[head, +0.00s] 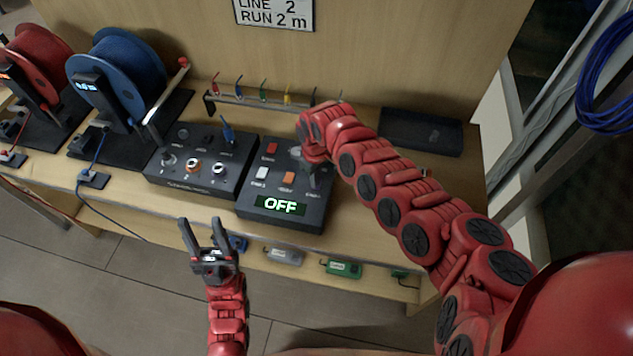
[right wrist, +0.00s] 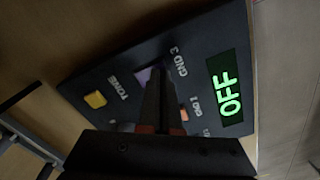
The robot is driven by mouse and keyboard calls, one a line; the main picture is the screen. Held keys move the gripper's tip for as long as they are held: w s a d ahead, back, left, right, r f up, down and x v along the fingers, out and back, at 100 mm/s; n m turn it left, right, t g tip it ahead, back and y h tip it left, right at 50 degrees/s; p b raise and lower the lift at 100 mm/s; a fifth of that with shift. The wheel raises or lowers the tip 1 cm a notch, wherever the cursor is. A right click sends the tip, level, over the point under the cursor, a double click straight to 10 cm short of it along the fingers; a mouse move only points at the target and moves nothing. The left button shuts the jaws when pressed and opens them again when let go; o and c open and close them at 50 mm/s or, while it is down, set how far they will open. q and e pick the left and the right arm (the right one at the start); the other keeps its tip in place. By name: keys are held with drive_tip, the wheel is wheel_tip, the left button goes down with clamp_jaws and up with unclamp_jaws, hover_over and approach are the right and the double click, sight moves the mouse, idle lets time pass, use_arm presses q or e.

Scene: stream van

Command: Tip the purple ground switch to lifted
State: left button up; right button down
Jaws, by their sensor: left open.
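The dark switch box (head: 245,213) stands on the bench, with a green lit OFF display (head: 280,205). In the right wrist view, a purple switch (right wrist: 144,75) shows on the box face beside the GND 3 label, partly hidden by my right gripper. Whether it is tilted up or down cannot be told. My right gripper (right wrist: 160,78) looks shut, with its fingertips right at the purple switch; contact cannot be made out. In the head view my right arm covers this part of the box. My left gripper (head: 211,222) is open and empty, in front of the bench edge.
A second dark control box (head: 200,180) with knobs stands left of the switch box. Blue (head: 130,65) and red (head: 38,55) cable reels are further left. A rack of coloured leads (head: 265,100) is behind, and a dark tray (head: 420,132) is at right.

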drive_tip(key=shift+f, duration=0.2)
drive_tip(key=shift+s+r, duration=0.1)
drive_tip(key=shift+r, duration=0.1)
drive_tip(key=shift+r+p, duration=0.6)
drive_tip(key=shift+p, duration=0.05)
wheel_tip(320, 180, up, 2)
drive_tip(key=shift+r+p, duration=0.2)
drive_tip(key=shift+p, duration=0.8)
wheel_tip(320, 180, up, 3)
drive_tip(key=shift+r+p, duration=0.1)
drive_tip(key=shift+p, duration=1.15)
